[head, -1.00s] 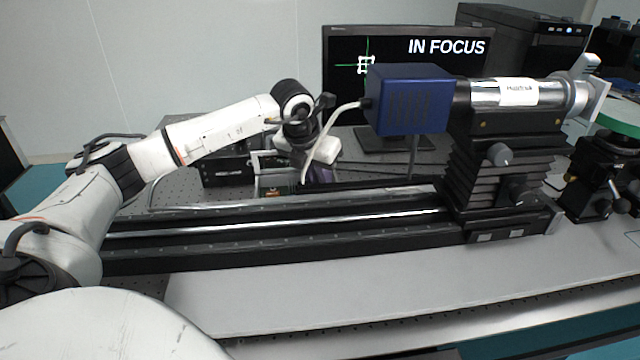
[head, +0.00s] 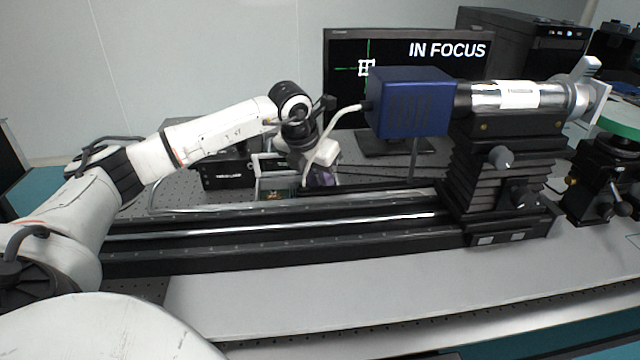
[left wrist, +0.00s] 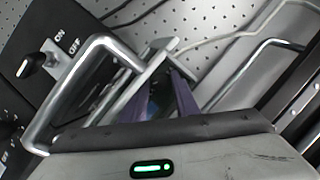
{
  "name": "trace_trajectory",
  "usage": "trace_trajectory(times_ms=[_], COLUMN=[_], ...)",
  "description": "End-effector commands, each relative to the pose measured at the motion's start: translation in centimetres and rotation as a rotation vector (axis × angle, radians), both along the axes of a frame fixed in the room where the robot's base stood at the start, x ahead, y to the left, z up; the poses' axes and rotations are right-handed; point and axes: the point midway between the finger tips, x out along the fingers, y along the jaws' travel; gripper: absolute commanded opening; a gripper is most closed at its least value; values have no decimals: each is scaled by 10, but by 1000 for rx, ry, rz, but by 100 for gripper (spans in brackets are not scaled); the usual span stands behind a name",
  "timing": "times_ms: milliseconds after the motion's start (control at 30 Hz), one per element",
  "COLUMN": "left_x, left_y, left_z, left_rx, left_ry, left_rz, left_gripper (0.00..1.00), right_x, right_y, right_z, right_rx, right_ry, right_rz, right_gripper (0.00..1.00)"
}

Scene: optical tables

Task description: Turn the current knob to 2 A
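The instrument with metal handles (head: 262,188) stands behind the long rail in the head view. In the left wrist view its black panel (left wrist: 20,28) carries a switch lever (left wrist: 34,64) beside the words ON and OFF. Dark parts and partly cut-off lettering show at the lower left edge; I cannot make out the current knob or its setting. My left gripper (head: 318,178) points down at the instrument's right side. In the left wrist view its purple finger parts (left wrist: 184,94) are near the metal handle (left wrist: 62,88), partly hidden by the gripper body. Its opening is unclear. My right gripper is out of view.
A black laser box (head: 226,174) stands left of the instrument. The long black rail (head: 300,235) runs in front. A blue camera box (head: 412,102) on a stage is to the right, before a monitor (head: 345,95) reading IN FOCUS.

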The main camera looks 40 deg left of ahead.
Motion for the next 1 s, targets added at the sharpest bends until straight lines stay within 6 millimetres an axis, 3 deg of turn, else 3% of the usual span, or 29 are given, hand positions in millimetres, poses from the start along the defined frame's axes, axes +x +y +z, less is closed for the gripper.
trace_trajectory(times_ms=[167,567,1000], left_x=[-7,-34,-39], left_y=[-1,-6,-7], left_z=[19,85,95], left_rx=[0,0,0], left_ry=[-4,-5,-1], left_rz=[1,1,0], left_gripper=[28,28,28], right_x=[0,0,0], right_y=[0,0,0], right_z=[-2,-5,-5], right_rx=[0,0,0], right_ry=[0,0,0], right_rz=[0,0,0], right_gripper=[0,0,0])
